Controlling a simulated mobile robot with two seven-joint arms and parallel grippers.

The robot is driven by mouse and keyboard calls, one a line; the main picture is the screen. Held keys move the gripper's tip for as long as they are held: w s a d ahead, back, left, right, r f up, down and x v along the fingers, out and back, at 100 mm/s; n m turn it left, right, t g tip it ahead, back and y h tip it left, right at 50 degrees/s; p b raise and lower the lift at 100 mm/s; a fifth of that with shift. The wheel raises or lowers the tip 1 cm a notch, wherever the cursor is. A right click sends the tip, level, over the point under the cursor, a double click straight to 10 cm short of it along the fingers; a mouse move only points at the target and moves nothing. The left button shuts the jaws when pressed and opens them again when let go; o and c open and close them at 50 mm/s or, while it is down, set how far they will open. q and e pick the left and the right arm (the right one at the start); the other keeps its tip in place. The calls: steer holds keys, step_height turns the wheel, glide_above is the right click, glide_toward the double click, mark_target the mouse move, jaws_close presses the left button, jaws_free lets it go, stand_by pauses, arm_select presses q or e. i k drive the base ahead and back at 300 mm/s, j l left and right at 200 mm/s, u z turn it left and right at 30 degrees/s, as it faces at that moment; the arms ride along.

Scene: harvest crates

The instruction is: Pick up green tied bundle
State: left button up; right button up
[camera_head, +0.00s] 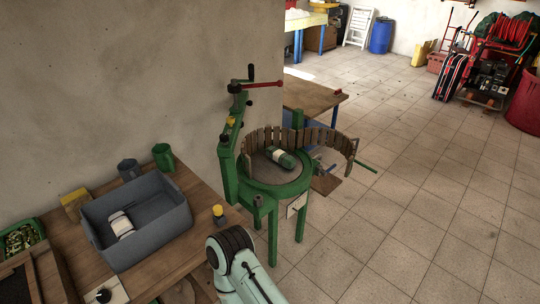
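A green bundle with a pale band (281,157) lies on the round bed of a green press-like stand (268,197), inside a partial ring of upright wooden slats (343,146). A second, whitish bundle with a darker band (121,225) lies in a grey crate (158,241) on the wooden table at left. A pale arm link of mine with a black joint shows at the bottom middle, in front of the stand. Neither of my grippers can be seen.
The wooden table (190,229) holds cups (163,157), a yellowish block (74,204) and a green tray (21,239). A crank with a red handle (262,84) rises above the stand. A brown table (310,96) stands behind. Tiled floor (430,205) at right is clear.

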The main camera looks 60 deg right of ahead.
mark_target(285, 160)
steer(key=z, duration=2.2)
steer(key=i+l+u, duration=0.1)
steer(key=u, duration=0.3)
steer(key=l+u, duration=0.1)
steer(key=u, duration=0.35)
steer(key=i+l+u, duration=0.1)
steer(key=u, duration=0.3)
steer(key=l+u, duration=0.3)
steer(key=l, duration=0.2)
steer(key=l+u, duration=0.35)
steer(key=l, duration=0.2)
steer(key=k+l+u, duration=0.2)
steer(key=l, duration=0.85)
steer(key=i, duration=0.1)
